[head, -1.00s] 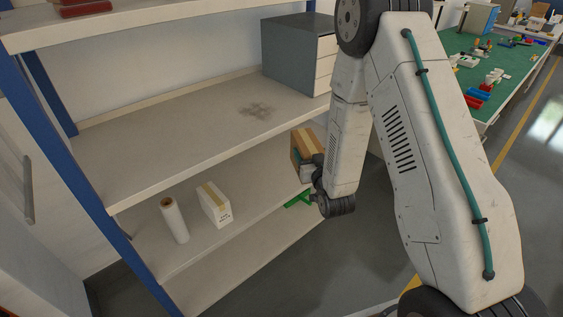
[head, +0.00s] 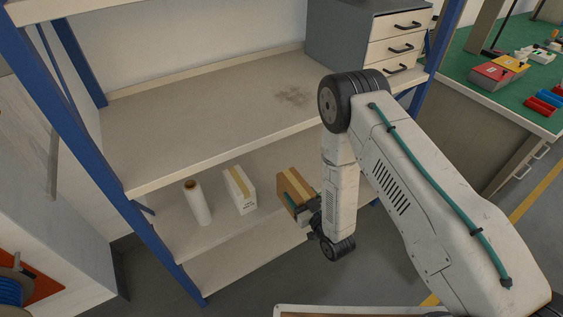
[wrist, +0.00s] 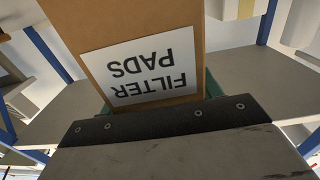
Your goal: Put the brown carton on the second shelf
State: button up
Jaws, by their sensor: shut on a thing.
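The brown carton (head: 292,186) has a tan tape strip and shows upright or nearly so in the head view. My gripper (head: 306,208) is shut on it. In the wrist view the carton (wrist: 185,28) fills the upper middle, with a white "FILTER PADS" label upside down in the picture. Green fingers show at its sides. The carton is near the front edge of the shelf (head: 222,232) that holds a white box and a roll, to the right of them. I cannot tell whether it is over that shelf or in front of it.
On that shelf stand a white box (head: 240,190) and a white roll (head: 197,203). The shelf above (head: 200,135) is bare except for a stain and a grey drawer unit (head: 345,35). A lower shelf (head: 250,262) is empty where visible. A blue post (head: 150,225) stands left.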

jog(key=shift+w+a+f, duration=0.8)
jog(key=shift+w+a, duration=0.15)
jog(key=shift+w, duration=1.6)
jog(key=shift+w+a+f, duration=0.8)
jog(key=shift+w+a, duration=0.1)
jog(key=shift+w, duration=1.6)
jog(key=shift+w+a+f, duration=0.8)
jog(key=shift+w+a, duration=0.15)
jog(key=shift+w, duration=1.6)
jog(key=shift+f, duration=0.15)
jog(key=o, duration=1.1)
jog(key=shift+s+d, duration=0.2)
jog(key=shift+s, duration=0.05)
jog(key=v, duration=1.1)
jog(key=shift+s+d, duration=0.15)
